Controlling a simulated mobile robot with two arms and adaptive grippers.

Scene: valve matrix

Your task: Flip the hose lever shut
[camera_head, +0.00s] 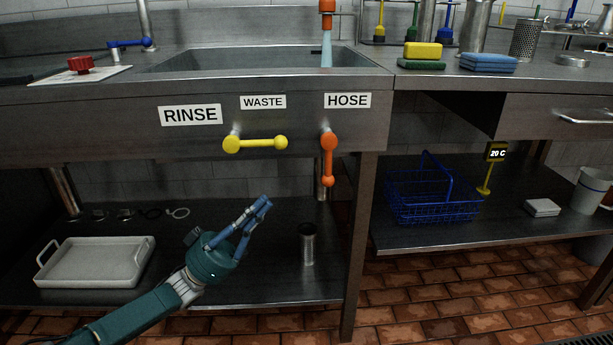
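The orange hose lever (328,158) hangs straight down from its pivot under the HOSE label (348,100) on the sink's front panel. Water (326,54) runs from the orange-tipped spout (327,7) into the sink. My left gripper (265,204) is in front of the lower shelf, below and left of the lever and apart from it. Its two blue fingers come together at the tips, with nothing between them. My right gripper is not in view.
The yellow waste lever (256,143) lies level, just left of the hose lever. A red knob (82,64) and a blue lever (127,43) are on the counter. A steel cup (308,246) and white tray (97,264) stand on the lower shelf. A table leg (357,240) is at right.

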